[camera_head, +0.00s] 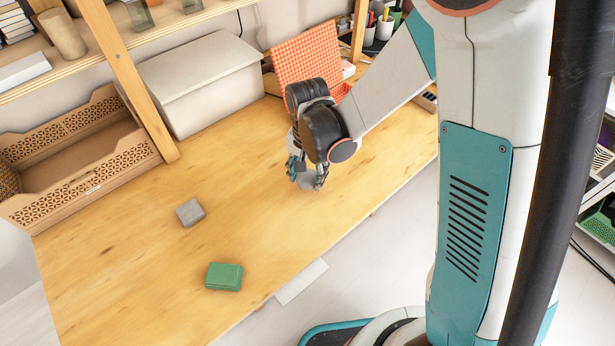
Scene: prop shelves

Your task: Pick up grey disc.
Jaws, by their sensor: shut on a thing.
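The grey disc (308,184) is at my gripper's fingertips, low over or on the wooden table; I cannot tell whether it touches the wood. My gripper (308,178) points down and is shut on the disc. The fingers and wrist hide part of the disc.
A grey block (190,212) and a green block (224,276) lie on the wooden table (120,260) to the left. A lidded light box (195,85), a wooden crate (80,160) and an orange checked cloth (308,60) stand at the back. A shelf post (130,80) rises between box and crate.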

